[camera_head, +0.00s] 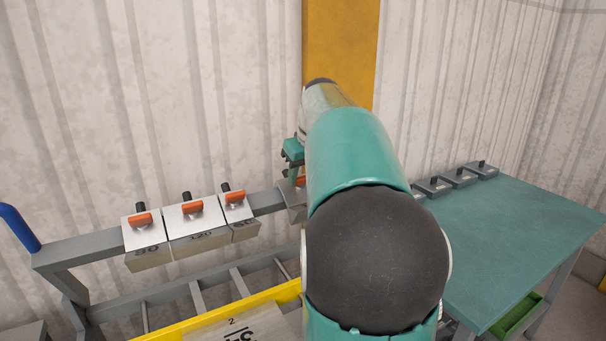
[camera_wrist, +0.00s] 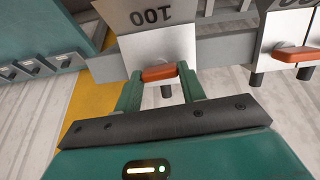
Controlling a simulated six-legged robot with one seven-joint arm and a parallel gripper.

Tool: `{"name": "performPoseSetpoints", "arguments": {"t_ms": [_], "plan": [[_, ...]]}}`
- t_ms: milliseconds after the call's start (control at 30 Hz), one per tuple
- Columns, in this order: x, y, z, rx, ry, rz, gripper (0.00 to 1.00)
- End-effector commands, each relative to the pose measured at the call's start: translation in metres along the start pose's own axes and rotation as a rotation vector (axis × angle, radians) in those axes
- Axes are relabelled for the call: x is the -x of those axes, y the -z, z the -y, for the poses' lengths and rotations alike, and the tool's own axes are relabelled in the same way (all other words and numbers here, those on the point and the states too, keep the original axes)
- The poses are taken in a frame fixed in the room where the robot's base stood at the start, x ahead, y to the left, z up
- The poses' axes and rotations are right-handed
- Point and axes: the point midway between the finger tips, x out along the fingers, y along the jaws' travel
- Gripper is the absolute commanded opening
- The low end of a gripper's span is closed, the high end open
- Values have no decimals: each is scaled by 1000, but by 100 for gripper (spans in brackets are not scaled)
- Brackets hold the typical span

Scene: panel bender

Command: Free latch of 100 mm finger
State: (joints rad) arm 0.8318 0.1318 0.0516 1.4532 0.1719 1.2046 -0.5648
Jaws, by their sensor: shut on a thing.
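The 100 mm finger (camera_wrist: 150,45), a pale metal block marked 100, sits on the grey rail and appears upside down in the wrist view. Its orange latch (camera_wrist: 159,74) lies between the two green fingers of my gripper (camera_wrist: 160,82), which is shut on it. A dark peg shows just beyond the latch. In the head view my arm hides most of this finger; part of my gripper (camera_head: 293,152) and a bit of orange show at the arm's left edge.
Fingers marked 80 (camera_head: 148,256), 120 (camera_head: 200,238) and one more (camera_head: 243,230) sit left on the rail (camera_head: 85,247), each with an orange latch. A teal table (camera_head: 520,235) with several grey blocks stands right. A yellow-edged rack (camera_head: 215,317) is below.

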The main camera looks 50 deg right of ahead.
Motion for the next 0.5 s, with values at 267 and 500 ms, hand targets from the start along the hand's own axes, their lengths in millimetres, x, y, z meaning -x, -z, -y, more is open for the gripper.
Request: {"name": "performPoseSetpoints", "arguments": {"t_ms": [267,500], "plan": [[0,0,2,177,-30,0,17],[0,0,3,396,-67,0,17]]}}
